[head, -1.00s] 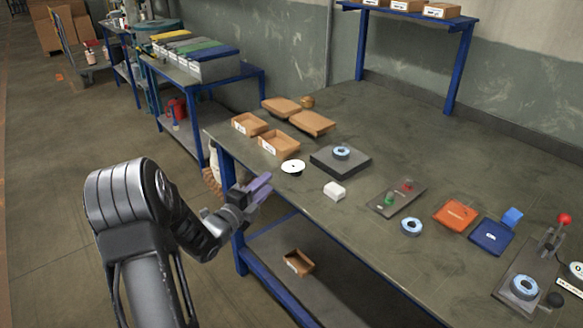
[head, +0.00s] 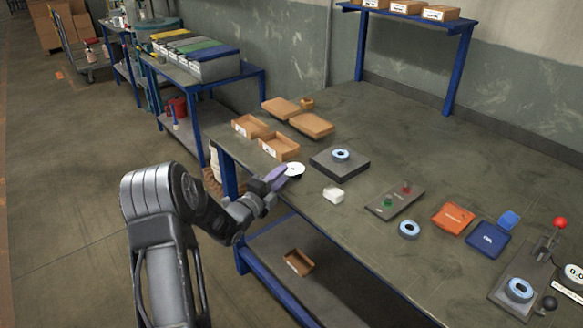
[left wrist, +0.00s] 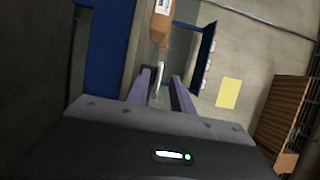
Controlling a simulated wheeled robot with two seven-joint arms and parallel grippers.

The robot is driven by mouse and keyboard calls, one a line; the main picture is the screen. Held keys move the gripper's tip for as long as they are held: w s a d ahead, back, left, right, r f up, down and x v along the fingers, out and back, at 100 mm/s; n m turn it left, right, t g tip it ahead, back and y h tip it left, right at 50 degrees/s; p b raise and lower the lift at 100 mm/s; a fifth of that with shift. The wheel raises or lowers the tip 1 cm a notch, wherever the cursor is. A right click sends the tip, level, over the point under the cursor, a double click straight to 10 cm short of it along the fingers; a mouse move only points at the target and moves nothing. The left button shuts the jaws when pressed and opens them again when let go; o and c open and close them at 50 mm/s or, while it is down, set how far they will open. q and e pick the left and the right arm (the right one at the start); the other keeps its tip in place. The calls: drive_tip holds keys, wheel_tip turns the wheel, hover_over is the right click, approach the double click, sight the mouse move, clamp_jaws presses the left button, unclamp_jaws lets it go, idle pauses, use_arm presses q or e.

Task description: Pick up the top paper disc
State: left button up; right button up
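A white round paper disc (head: 294,169) with a dark centre lies near the left edge of the workbench. Whether it is one disc or a stack, I cannot tell. My left gripper (head: 279,175) is at the bench edge, its purple fingers pointing at the disc's near side. In the left wrist view the two fingers (left wrist: 161,86) are apart, with a thin pale edge, seemingly the disc (left wrist: 160,73), showing between or just beyond their tips. Contact cannot be made out. My right gripper is not in view.
Open cardboard boxes (head: 279,147) stand behind the disc. A dark block (head: 325,165) with a blue-white ring (head: 341,155) is to its right.

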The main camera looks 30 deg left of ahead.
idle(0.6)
use_arm(q)
clamp_jaws()
idle(0.4)
